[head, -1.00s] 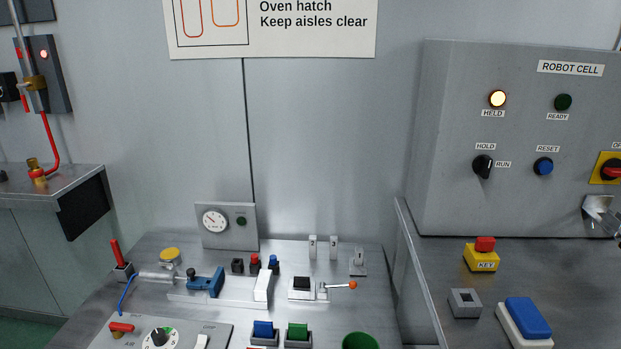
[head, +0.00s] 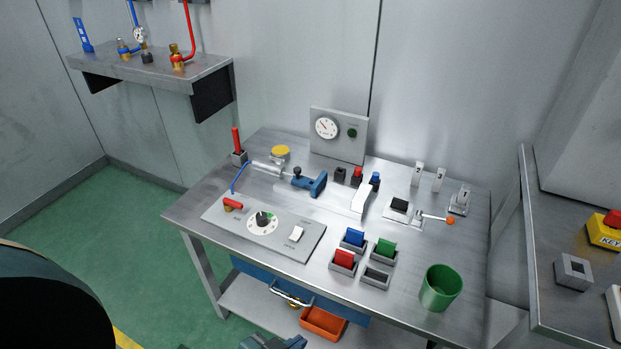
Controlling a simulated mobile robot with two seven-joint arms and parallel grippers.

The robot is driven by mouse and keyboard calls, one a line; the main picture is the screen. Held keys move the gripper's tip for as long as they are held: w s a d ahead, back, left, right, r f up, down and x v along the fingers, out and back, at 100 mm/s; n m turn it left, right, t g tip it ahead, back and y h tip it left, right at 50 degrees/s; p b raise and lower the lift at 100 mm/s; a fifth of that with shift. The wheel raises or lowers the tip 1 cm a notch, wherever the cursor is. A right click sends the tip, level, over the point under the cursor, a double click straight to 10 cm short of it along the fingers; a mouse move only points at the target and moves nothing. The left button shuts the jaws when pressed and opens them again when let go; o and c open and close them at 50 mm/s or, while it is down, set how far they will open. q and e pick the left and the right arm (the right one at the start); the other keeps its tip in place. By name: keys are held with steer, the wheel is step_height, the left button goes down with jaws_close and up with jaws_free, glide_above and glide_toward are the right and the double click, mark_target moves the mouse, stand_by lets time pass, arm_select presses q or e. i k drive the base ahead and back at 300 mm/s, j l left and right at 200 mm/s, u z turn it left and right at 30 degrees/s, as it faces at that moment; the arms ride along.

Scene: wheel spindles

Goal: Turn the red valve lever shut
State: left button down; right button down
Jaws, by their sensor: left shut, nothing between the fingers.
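The red valve lever (head: 232,203) sits on a small brass body at the left end of the grey control panel (head: 309,244) on the steel bench. It lies roughly level, pointing left to right in the head view. My left gripper (head: 273,342) shows only in part at the bottom edge, well below and in front of the bench top. It is shut, empty and apart from the lever. My right gripper is not in view.
An upright red handle (head: 236,141) stands behind the lever. A green cup (head: 440,288) stands at the bench's front right. An orange bin (head: 323,323) is below the bench top.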

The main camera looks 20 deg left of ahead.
mark_target(228, 204)
steer(key=u, duration=1.3)
